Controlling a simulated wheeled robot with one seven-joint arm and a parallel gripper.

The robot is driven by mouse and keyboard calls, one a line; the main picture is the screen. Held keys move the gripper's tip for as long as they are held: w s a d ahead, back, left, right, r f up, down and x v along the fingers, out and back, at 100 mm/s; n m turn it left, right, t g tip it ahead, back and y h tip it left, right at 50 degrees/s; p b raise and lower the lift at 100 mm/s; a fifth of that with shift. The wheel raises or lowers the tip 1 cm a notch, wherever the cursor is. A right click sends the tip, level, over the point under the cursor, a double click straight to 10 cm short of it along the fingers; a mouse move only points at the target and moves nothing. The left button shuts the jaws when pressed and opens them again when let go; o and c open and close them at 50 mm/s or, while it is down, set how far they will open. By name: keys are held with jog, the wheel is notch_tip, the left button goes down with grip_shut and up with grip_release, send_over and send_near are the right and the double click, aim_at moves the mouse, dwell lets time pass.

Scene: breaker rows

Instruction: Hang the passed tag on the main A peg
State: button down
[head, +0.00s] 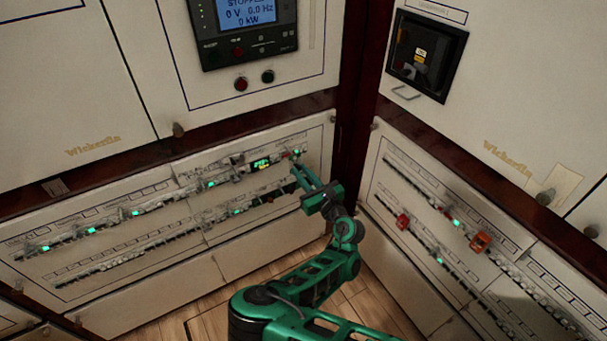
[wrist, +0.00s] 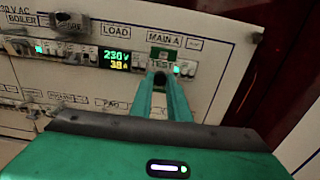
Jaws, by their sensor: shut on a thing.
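My gripper (wrist: 160,82) points at the upper breaker row, just below the MAIN A label (wrist: 164,40). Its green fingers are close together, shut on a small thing. A small dark green and white piece (wrist: 163,53), which looks like the passed tag, shows just above the fingertips. Lettering like TEST is below it, and its lower part is hidden by the fingers. I cannot tell whether it touches the panel, and the main A peg cannot be made out. In the head view my gripper (head: 299,168) is at the right end of the left panel's upper row.
A lit meter (wrist: 117,59) sits left of the fingertips under LOAD, and a green lamp (wrist: 177,70) is just right of them. The dark red corner post (head: 352,130) stands close on the right. An orange piece (head: 480,242) is on the right panel.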

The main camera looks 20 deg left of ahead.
jog(key=shift+x, duration=1.2)
jog(key=c, duration=1.6)
grip_release()
jog(key=shift+d, duration=0.1)
jog(key=shift+v, duration=5.3)
